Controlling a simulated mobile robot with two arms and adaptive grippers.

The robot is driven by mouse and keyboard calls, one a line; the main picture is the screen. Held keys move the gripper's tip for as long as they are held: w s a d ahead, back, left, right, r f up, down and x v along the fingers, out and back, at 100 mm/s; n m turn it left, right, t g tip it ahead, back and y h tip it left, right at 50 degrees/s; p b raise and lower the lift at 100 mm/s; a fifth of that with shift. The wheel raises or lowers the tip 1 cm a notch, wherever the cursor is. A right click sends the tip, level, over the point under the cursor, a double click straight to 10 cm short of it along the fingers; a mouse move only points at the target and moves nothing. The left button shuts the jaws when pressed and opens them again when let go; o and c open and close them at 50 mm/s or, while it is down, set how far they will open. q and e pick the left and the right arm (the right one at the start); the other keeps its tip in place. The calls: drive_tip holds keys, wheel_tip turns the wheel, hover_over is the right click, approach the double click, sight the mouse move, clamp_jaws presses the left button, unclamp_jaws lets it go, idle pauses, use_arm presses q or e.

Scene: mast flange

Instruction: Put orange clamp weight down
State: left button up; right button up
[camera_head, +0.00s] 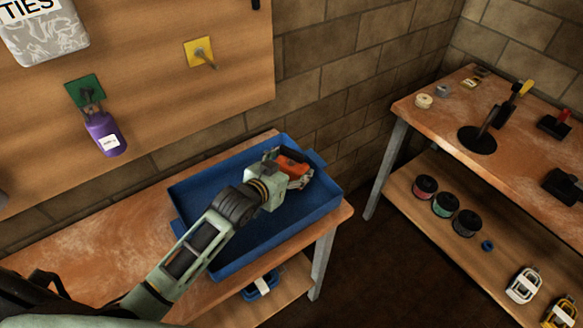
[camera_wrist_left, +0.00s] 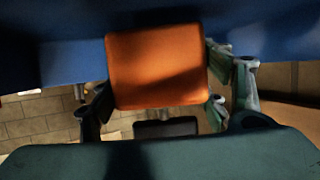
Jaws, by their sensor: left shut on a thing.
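The orange clamp weight (camera_head: 291,166) is held in my left gripper (camera_head: 283,170) over the right end of the blue tray (camera_head: 255,232). In the left wrist view, the orange weight (camera_wrist_left: 155,67) shows as a flat orange face between the fingers of my left gripper (camera_wrist_left: 158,82), with the blue tray (camera_wrist_left: 270,32) around it. The gripper is shut on the weight. I cannot tell whether the weight touches the tray floor. My right gripper is in neither view.
The blue tray stands on a wooden table (camera_head: 75,245). A purple weight (camera_head: 105,135) hangs from a green plate (camera_head: 84,90) on the wall board, beside a yellow plate (camera_head: 199,52) with a peg. A second table (camera_head: 425,125) stands at right. The visible tray floor looks empty.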

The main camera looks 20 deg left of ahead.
use_arm(q)
drive_tip(key=shift+f, duration=0.35)
drive_tip(key=o, duration=1.7)
drive_tip(key=shift+f, duration=0.25)
drive_tip(key=shift+r, duration=0.2)
drive_tip(key=b+v, duration=0.1)
drive_tip(key=v, duration=0.9)
drive_tip(key=shift+s+a, duration=0.15)
drive_tip(key=shift+s, duration=0.25)
drive_tip(key=shift+s+a+r, duration=0.15)
drive_tip(key=shift+s+r, duration=0.15)
drive_tip(key=shift+s, duration=0.25)
